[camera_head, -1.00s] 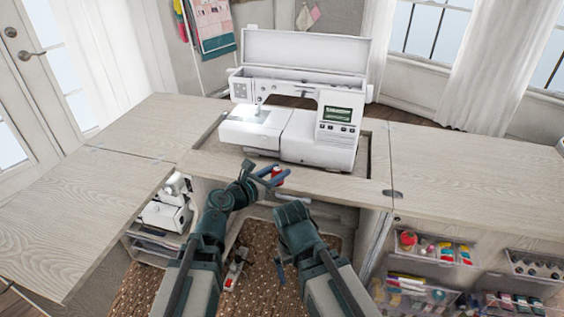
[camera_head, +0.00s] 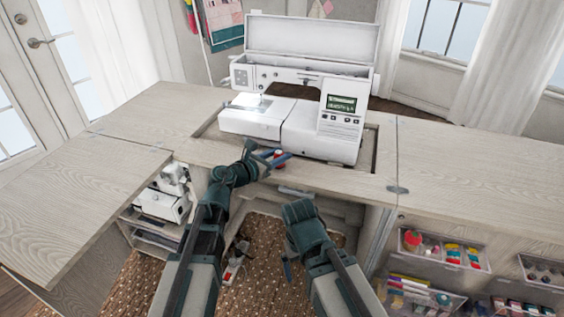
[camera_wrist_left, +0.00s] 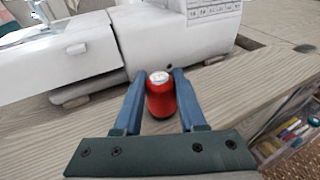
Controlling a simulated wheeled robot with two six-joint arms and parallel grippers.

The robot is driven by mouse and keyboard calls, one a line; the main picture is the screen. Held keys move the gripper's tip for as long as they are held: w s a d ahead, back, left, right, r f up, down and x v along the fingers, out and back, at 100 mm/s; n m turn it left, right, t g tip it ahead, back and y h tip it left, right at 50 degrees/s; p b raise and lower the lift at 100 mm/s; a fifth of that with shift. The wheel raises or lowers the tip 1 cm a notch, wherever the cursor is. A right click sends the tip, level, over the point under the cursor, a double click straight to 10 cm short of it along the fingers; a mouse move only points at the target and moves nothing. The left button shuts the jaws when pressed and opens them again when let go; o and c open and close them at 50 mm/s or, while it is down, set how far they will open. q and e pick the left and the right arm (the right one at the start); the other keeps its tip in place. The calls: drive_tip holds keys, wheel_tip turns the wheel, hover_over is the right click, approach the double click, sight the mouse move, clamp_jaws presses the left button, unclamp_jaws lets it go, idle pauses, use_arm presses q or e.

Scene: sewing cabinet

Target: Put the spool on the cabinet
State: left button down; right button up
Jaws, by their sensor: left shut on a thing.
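A red spool (camera_wrist_left: 160,97) with a pale top stands upright between the two blue fingers of my left gripper (camera_wrist_left: 159,82) in the left wrist view. The fingers are shut on it. In the head view the spool (camera_head: 279,154) shows as a small red spot at my left gripper (camera_head: 273,157), by the front edge of the cabinet top (camera_head: 450,170), in front of the sewing machine. I cannot tell whether the spool touches the wood. My right gripper (camera_head: 288,271) hangs low in front of the cabinet's open knee space; its fingers do not show clearly.
A white sewing machine (camera_head: 297,128) stands in a recess of the cabinet top, just behind the spool. A wooden leaf (camera_head: 70,215) extends at the left and is clear. The right part of the top is bare. Bins of sewing supplies (camera_head: 443,249) hang at the lower right.

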use_arm(q)
drive_tip(key=shift+f, duration=0.3)
drive_tip(key=shift+r, duration=0.15)
use_arm(e)
drive_tip(key=shift+f, duration=0.15)
drive_tip(key=shift+f, duration=0.1)
use_arm(q)
drive_tip(key=shift+f, duration=0.25)
drive_tip(key=shift+c, duration=2.4)
unclamp_jaws()
drive_tip(key=shift+r, duration=0.1)
